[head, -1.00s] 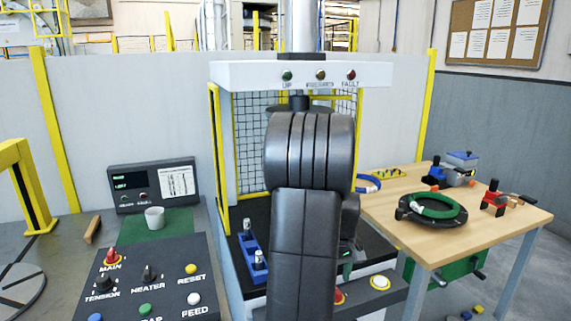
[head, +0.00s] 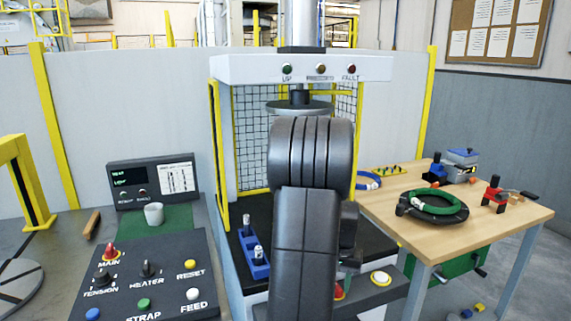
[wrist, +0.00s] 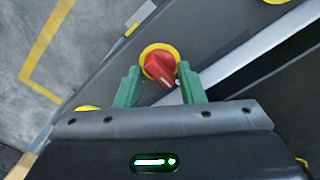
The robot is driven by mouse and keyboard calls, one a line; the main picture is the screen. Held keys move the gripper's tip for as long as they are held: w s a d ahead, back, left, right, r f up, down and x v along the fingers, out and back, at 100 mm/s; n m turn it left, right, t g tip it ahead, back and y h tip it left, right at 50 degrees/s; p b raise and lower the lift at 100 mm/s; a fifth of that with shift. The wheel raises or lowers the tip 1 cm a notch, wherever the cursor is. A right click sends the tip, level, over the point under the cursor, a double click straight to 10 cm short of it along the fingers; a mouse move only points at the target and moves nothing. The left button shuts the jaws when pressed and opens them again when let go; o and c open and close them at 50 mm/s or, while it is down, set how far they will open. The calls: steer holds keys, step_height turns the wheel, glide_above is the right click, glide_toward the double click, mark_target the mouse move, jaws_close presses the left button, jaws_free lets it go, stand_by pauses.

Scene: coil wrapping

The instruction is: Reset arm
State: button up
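My gripper (wrist: 158,84) is open, its two green fingers pointing toward a red rotary knob (wrist: 161,66) on a yellow ring. The knob lies between the fingertips in the wrist view, and I cannot tell whether either finger touches it. In the head view a red knob with a yellow rim (head: 339,291) shows beside my dark arm, partly covered. My arm stands in front of the press in the head view and hides most of my gripper. Nothing is held.
A control panel (head: 120,276) with knobs and buttons is at left. The press frame (head: 232,69) rises behind my arm, with a blue two-post fixture (head: 256,265) on its bed. A wooden table (head: 405,240) at right holds a green coil (head: 437,208) and tools.

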steer(key=m+b, duration=0.1)
steer(key=m, duration=0.4)
steer(key=shift+m, duration=0.3)
steer(key=m+b, duration=0.2)
steer(key=m, duration=0.2)
steer(key=shift+m, duration=0.5)
steer(key=shift+s, duration=0.1)
